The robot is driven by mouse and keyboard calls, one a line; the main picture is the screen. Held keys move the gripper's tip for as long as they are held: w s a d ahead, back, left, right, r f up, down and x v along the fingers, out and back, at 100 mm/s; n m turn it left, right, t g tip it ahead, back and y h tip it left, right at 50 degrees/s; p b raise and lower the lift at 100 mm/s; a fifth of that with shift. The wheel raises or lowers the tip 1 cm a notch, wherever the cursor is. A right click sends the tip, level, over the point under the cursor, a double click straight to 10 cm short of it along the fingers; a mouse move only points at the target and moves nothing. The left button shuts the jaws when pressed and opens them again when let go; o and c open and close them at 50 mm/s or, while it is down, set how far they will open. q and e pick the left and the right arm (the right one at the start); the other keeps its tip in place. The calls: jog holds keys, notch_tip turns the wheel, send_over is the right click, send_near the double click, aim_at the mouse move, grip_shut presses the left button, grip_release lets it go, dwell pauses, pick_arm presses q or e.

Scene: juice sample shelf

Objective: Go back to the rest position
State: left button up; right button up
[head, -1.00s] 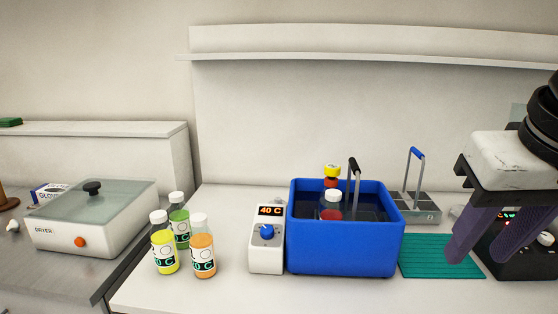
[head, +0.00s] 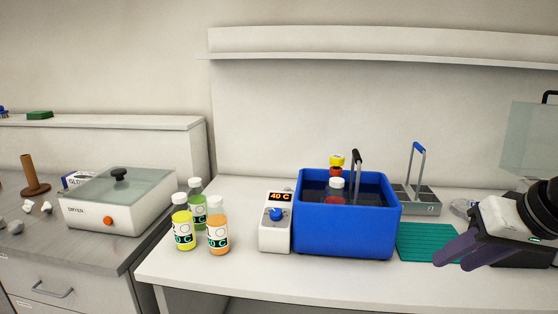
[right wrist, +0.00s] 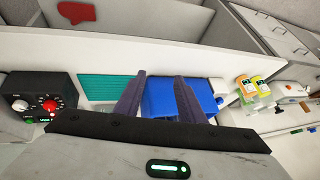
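My right gripper (head: 453,261) is at the right of the head view, beside the teal mat (head: 424,243), with nothing between its purple fingers. In the right wrist view its two fingers (right wrist: 160,88) stand apart, with the blue water bath (right wrist: 168,97) seen beyond the gap. My left gripper is not in view. The blue bath (head: 343,232) holds a bottle with a white cap (head: 337,184) and a red-and-yellow item (head: 337,162) behind it. A handle stands up from the bath.
Several bottles, yellow (head: 183,226), green (head: 197,205) and orange (head: 218,232), stand left of the 40 C controller (head: 275,222). A dryer (head: 120,205) is on the left counter. A grey rack (head: 418,199) stands behind the mat. A black device (right wrist: 45,93) shows in the wrist view.

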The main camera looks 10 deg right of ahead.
notch_tip(320, 180, down, 28)
jog(key=s+d+t, duration=0.1)
jog(key=s, duration=0.2)
jog(key=s+a+f+n, duration=0.3)
jog(key=s+a+f, duration=0.5)
jog(key=f, duration=0.4)
jog(key=s+a+f+n, duration=0.1)
jog(key=s+a, duration=0.1)
jog(key=a, duration=0.4)
jog(key=s+a+f+t+y, duration=0.1)
jog(key=s+a, duration=0.1)
jog(key=a, duration=0.5)
jog(key=shift+s+f+n, duration=0.3)
jog(key=shift+f+n, duration=0.1)
jog(key=shift+c, duration=0.2)
jog(key=shift+c, duration=0.4)
